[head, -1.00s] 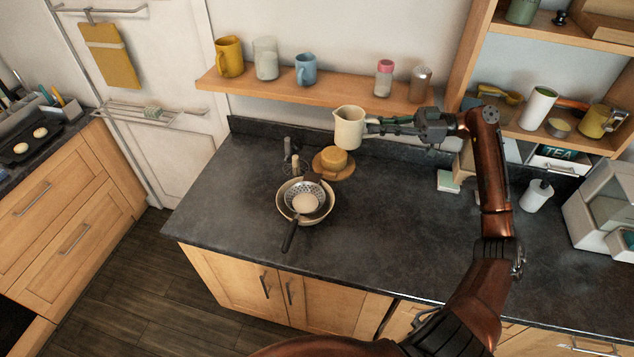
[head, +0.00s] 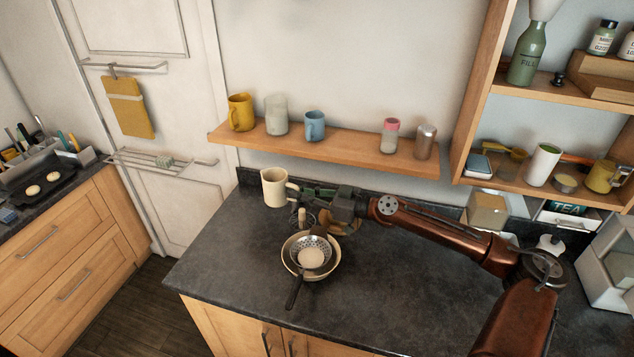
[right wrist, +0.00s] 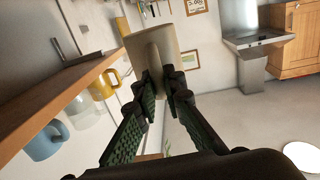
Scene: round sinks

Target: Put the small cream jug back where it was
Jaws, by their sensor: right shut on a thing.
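The small cream jug (head: 274,188) is upright at the back left of the dark counter, below the wall shelf. I cannot tell whether its base touches the counter. My right gripper (head: 298,192) reaches in from the right and is shut on the jug's handle side. In the right wrist view the jug (right wrist: 143,50) sits between the fingertips (right wrist: 164,84), with its handle towards the gripper. My left gripper is not in view.
A bowl with a strainer (head: 311,258) stands in front of my right arm. The wall shelf (head: 330,148) holds mugs and shakers above. The counter's front left (head: 225,262) is clear.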

